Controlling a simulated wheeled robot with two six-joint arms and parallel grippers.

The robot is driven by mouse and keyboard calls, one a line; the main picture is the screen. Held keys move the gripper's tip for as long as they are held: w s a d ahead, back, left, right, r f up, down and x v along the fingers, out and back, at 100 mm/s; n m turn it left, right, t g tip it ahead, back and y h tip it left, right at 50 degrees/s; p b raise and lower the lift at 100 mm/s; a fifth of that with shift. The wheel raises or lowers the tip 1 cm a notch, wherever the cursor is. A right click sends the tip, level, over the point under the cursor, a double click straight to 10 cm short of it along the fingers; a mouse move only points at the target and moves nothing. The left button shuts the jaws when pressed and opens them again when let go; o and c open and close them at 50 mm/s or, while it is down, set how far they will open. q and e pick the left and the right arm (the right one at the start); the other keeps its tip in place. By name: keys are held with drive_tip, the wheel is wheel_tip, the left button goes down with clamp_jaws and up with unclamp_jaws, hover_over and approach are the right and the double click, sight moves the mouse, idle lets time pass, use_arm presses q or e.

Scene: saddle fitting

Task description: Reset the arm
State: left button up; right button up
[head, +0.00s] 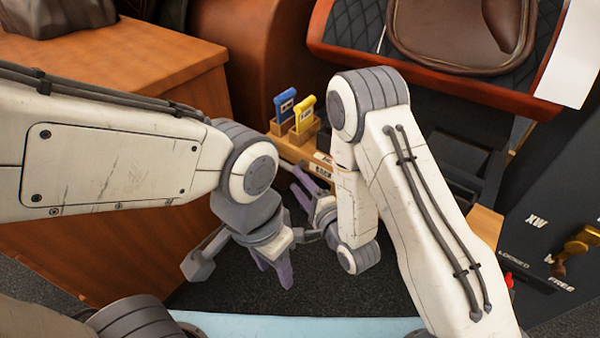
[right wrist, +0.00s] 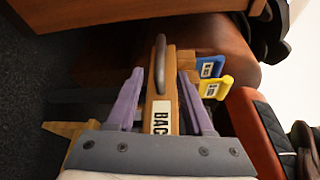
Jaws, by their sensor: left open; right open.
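My left gripper (head: 273,270) hangs low in the middle of the head view, with purple fingers pointing down. It is open, and nothing shows between its fingers. My right gripper (head: 304,186) is just above and to the right of it, partly hidden by my right arm. In the right wrist view my right gripper (right wrist: 160,74) is open, its purple fingers on either side of a wooden piece with a white label (right wrist: 160,118) reading "BAC". I cannot tell whether the fingers touch that piece. The label also shows in the head view (head: 323,162).
Blue (head: 284,102) and yellow (head: 305,112) tags stand in wooden holders beyond my right gripper. A brown saddle (head: 450,28) lies on a quilted, orange-edged surface at the back right. A wooden cabinet (head: 130,62) is at left. A brass lever (head: 578,246) sits on a dark panel at right.

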drive_tip(key=shift+s+d, duration=0.1)
drive_tip(key=shift+s, duration=0.1)
idle(0.6)
drive_tip(key=s+d+r+n+g+h+p, duration=0.1)
drive_tip(key=s+d+r+n+g+h, duration=0.15)
drive_tip(key=s+r+n+g, duration=0.4)
drive_tip(key=s+d+r+n+g+h+p, duration=0.1)
drive_tip(key=s+r+n+g+h, duration=0.2)
drive_tip(key=s+n, duration=0.55)
drive_tip(key=s+d+r+n+g+h+p, duration=0.2)
drive_tip(key=s+r+n+g, duration=0.35)
drive_tip(key=s, duration=0.45)
wheel_tip(320, 180, up, 38)
drive_tip(key=p, duration=3.7)
drive_tip(key=shift+s+d+f+t, duration=0.25)
drive_tip(key=shift+s+d+t, duration=0.05)
drive_tip(key=shift+s+d, duration=0.1)
